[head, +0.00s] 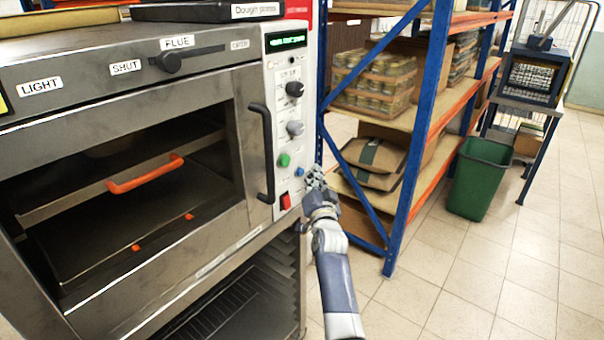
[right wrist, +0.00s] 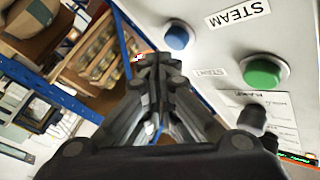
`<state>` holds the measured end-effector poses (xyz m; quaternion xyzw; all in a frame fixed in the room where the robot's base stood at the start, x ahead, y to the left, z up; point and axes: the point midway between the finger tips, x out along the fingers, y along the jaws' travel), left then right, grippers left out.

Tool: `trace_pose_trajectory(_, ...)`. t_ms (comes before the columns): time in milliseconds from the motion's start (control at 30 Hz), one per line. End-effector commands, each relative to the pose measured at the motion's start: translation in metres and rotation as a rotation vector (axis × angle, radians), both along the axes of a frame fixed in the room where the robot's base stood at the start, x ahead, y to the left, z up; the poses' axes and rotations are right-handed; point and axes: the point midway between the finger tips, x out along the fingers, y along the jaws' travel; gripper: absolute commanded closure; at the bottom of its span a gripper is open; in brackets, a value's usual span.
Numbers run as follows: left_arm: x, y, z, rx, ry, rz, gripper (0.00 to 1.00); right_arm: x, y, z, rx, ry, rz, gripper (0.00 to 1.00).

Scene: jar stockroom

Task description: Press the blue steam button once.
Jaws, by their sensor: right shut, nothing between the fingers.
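The blue steam button (head: 300,172) is a small round knob low on the oven's light control panel (head: 270,130), right of the green button (head: 284,160). In the right wrist view the blue button (right wrist: 178,36) stands out from the panel beside a STEAM label (right wrist: 238,15). My right gripper (head: 314,176) is shut and empty, just right of the blue button. In the right wrist view its fingertips (right wrist: 158,62) are just below and left of the button; I cannot tell whether they touch it. My left gripper is not in view.
The green button (right wrist: 263,72) is close to my right gripper. A red switch (head: 285,201) sits below, and the oven's dark door handle (head: 263,150) is to the left. A blue-and-orange shelf rack (head: 425,120) stands behind at right. A green bin (head: 480,178) stands on the floor.

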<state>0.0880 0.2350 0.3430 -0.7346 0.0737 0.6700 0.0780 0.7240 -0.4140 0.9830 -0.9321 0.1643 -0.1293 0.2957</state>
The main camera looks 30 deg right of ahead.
Motion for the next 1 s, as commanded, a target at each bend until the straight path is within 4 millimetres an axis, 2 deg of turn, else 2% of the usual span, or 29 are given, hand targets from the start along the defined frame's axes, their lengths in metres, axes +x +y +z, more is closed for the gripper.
trace_pose_trajectory(1000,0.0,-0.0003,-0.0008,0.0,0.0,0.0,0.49,0.008,0.0033,0.0003,0.0,0.0,0.0,1.0)
